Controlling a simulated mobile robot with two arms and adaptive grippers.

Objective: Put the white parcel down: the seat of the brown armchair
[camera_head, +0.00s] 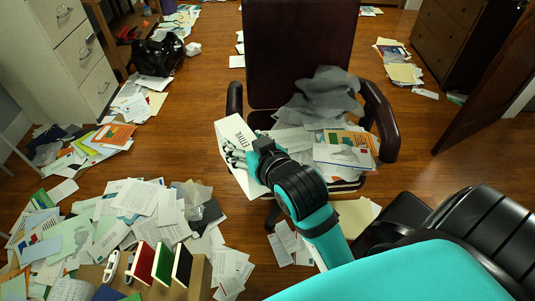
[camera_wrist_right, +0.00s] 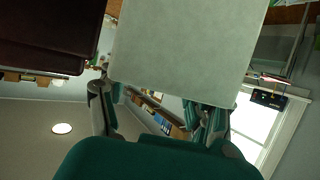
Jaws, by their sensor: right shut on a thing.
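The white parcel (camera_head: 232,130) is in my right gripper (camera_head: 243,158), tilted, at the front left of the brown armchair (camera_head: 298,50). In the right wrist view the parcel (camera_wrist_right: 185,45) fills the upper middle, between the two fingers of my right gripper (camera_wrist_right: 160,112). The armchair faces me, with a tall dark back and two armrests. Its seat is mostly hidden under papers and envelopes, with my right arm in front. I cannot tell whether the parcel touches the chair. My left gripper is not in view.
Grey crumpled sheets (camera_head: 322,95) and an envelope (camera_head: 343,156) lie on the seat. Papers (camera_head: 140,200) litter the floor at left. A box with binders (camera_head: 165,262) stands at the bottom. A filing cabinet (camera_head: 75,45) is at left, a wooden dresser (camera_head: 445,40) at right.

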